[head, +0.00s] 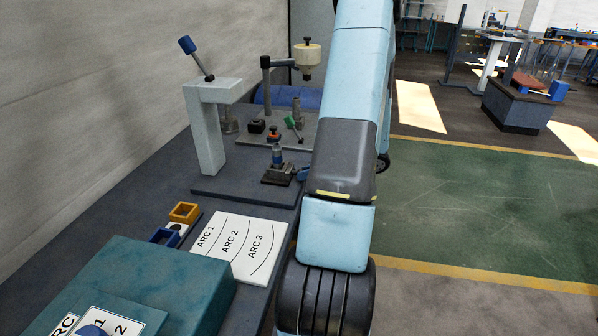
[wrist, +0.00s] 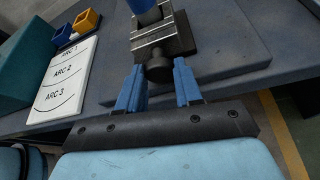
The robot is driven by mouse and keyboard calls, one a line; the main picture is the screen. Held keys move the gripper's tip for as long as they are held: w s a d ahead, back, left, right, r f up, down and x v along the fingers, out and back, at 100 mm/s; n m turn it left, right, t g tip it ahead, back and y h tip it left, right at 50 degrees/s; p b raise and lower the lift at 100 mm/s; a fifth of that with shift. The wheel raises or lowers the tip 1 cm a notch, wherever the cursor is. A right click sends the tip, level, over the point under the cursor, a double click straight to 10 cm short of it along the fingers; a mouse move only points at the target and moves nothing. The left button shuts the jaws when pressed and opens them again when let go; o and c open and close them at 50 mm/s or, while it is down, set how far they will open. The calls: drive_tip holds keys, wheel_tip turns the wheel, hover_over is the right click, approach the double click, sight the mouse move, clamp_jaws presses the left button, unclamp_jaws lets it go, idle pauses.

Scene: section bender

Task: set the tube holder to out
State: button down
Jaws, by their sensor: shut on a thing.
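In the wrist view the block (wrist: 163,38) has grey jaws and a round dark knob (wrist: 159,71) facing me. My gripper (wrist: 159,74) is at the knob, one blue finger on each side, shut on it. In the head view only a bit of my gripper (head: 302,173) shows beside the block; my arm hides the rest.
A grey post with a blue-knobbed lever (head: 204,110) and a plate with several small fixtures (head: 290,130) stand behind. A white ARC 1–3 card (head: 238,246), yellow bin (head: 185,212), blue bin (head: 164,237) and teal machine body (head: 150,285) are nearer. Open floor lies right.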

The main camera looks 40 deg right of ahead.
drive_tip(key=shift+s+d, duration=0.15)
drive_tip(key=shift+d, duration=0.2)
drive_tip(key=c, duration=1)
unclamp_jaws()
drive_tip(key=shift+c, duration=0.2)
drive_tip(key=shift+a, duration=0.1)
drive_tip(key=v, duration=1.3)
drive_tip(key=shift+s+d+r, duration=0.1)
drive_tip(key=shift+s+d, duration=0.15)
drive_tip(key=shift+d, duration=0.05)
